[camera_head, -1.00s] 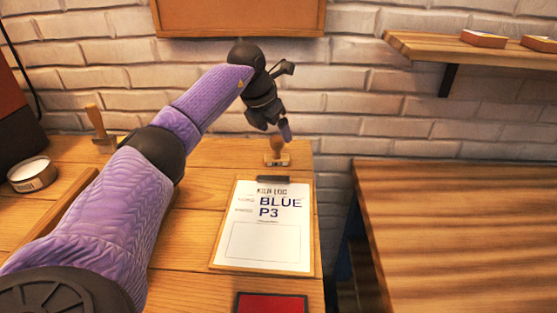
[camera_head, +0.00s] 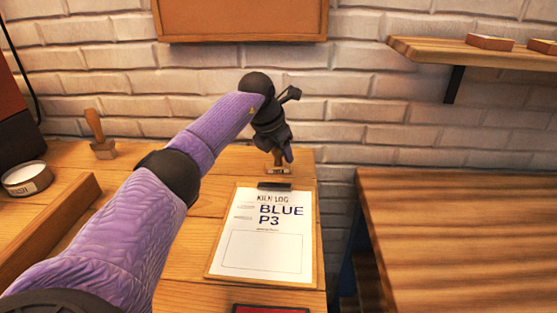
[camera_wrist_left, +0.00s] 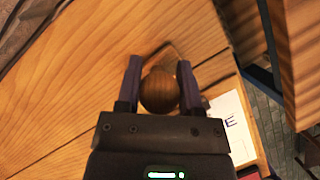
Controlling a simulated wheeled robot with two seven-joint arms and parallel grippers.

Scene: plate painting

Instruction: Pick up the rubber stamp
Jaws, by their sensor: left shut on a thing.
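The rubber stamp (camera_head: 278,168) stands upright on the wooden table, just behind the clipboard's clip. Its round wooden knob (camera_wrist_left: 159,91) shows from above in the left wrist view, between the two fingers. My left gripper (camera_head: 279,158) reaches down over the stamp and is shut on its handle. In the wrist view the fingers of the left gripper (camera_wrist_left: 159,84) lie on both sides of the knob. The fingers hide much of the handle in the head view. My right gripper is not in view.
A clipboard (camera_head: 240,262) with a "KILN LOG" sheet reading "BLUE P3" lies in front of the stamp. A second wooden-handled stamp (camera_head: 100,138) and a round tin (camera_head: 27,180) stand at the left. A red pad (camera_head: 270,309) shows at the bottom edge. A brick wall rises behind.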

